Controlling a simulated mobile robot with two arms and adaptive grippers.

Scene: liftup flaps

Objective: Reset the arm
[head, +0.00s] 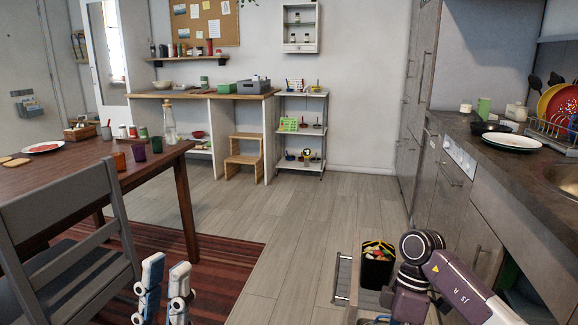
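My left gripper (165,264) shows at the bottom left of the head view. Its two pale fingers point up and stand side by side with a gap between them, and nothing is held there. It is over the striped rug, right of the grey chair. My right arm (447,272), dark purple and grey, is bent at the bottom right, in front of the kitchen counter and beside an open drawer. Its gripper is mostly hidden or cut off by the bottom edge, so its fingers cannot be made out.
A pulled-out drawer (342,279) with a black bin (377,270) is close to my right arm. The counter (463,126) runs along the right. A grey chair (69,234) and dining table (92,178) are at left. The middle floor (300,195) is clear.

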